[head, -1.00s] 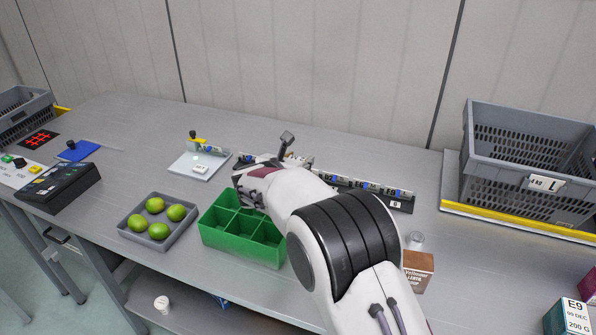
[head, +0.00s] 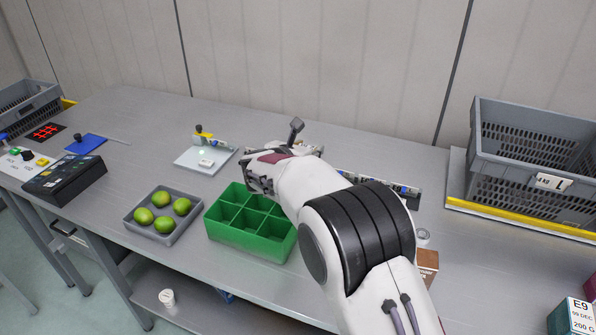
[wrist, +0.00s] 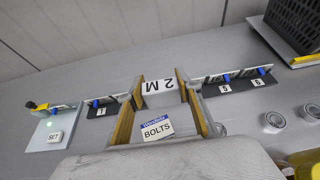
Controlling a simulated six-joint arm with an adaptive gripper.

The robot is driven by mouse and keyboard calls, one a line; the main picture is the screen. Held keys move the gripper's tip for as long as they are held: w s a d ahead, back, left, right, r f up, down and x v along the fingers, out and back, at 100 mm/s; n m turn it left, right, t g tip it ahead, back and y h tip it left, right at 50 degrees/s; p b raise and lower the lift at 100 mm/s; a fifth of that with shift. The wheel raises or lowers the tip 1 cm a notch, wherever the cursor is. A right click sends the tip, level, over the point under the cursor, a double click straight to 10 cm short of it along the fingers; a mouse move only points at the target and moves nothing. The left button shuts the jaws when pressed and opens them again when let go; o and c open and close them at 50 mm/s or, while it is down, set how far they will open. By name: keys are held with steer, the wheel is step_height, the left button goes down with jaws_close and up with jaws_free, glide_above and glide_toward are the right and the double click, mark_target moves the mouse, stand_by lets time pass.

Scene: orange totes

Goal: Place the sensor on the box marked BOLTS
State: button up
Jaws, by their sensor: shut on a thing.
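A white box (wrist: 156,129) with a blue-and-white label reading BOLTS sits between the two yellow-lined fingers of my gripper (wrist: 159,84), which is shut on it. A white end face beyond the label shows "M2" upside down. In the head view my gripper (head: 258,180) is over the table just behind the green bin, and my arm hides what it holds. A yellow and black device (head: 203,133) stands on a pale plate (head: 190,161) at the left end of the rail row; I cannot tell whether it is the sensor.
A rail (head: 350,178) with blue clips and numbered tags runs along the back. A green compartment bin (head: 250,239) and a grey tray (head: 166,238) of limes stand in front. A grey crate (head: 530,150) is at the right. A brown carton (head: 427,266) stands close beside my arm.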

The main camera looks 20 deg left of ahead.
steer(key=a+n+y, duration=0.2)
steer(key=n+y, duration=0.1)
steer(key=a+n+g+y, duration=0.1)
steer(key=a+y, duration=0.1)
steer(key=shift+s+n, duration=0.3)
stand_by(0.5)
steer(key=shift+f, duration=0.1)
steer(key=shift+f, duration=3.05)
steer(key=shift+f, duration=1.9)
steer(key=shift+f, duration=0.1)
